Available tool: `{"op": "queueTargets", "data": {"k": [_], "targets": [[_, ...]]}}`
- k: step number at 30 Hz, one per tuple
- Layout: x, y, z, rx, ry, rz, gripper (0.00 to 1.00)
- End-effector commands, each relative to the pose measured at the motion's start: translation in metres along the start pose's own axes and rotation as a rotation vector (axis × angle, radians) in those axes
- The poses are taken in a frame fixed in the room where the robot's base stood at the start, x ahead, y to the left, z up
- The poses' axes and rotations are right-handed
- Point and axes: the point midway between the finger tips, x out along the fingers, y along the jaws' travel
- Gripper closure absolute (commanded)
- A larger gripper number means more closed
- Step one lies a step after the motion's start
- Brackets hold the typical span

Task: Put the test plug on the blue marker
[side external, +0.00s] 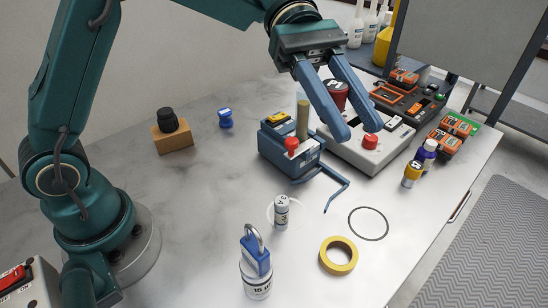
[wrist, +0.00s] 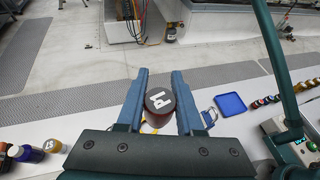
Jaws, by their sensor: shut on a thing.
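The test plug looks to be the dark red cylinder with a white mark on its dark top. It sits between the blue fingers of my gripper (side external: 356,128) in the side view and in the wrist view (wrist: 158,118). My gripper (wrist: 160,76) is shut on it and holds it above the back right of the table. The blue marker is most likely the flat blue square (wrist: 230,104) on the white table, right of my fingers in the wrist view. I do not see this square in the side view.
Below my gripper are a blue test box (side external: 283,157) with a bent handle and a pale box with a red button (side external: 370,141). Yellow tape (side external: 338,255), a blue padlock (side external: 257,252) and a grey cylinder (side external: 281,213) stand in front. Small bottles (side external: 425,151) line the right edge.

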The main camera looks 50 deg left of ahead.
Motion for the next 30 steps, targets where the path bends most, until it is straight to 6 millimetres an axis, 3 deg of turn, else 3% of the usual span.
{"op": "queueTargets", "data": {"k": [8, 11, 16, 21, 24, 30], "targets": [[-0.06, 0.037, -0.022, -0.121, -0.001, 0.296, 1.0], [-0.095, 0.05, -0.035, -0.184, -0.001, 0.45, 1.0], [-0.173, 0.062, -0.066, -0.315, -0.001, 0.762, 1.0], [-0.252, 0.051, -0.099, -0.442, -0.002, 1.066, 1.0], [-0.289, 0.037, -0.116, -0.504, -0.002, 1.211, 1.0], [-0.338, 0.009, -0.139, -0.587, -0.003, 1.413, 1.0]]}}
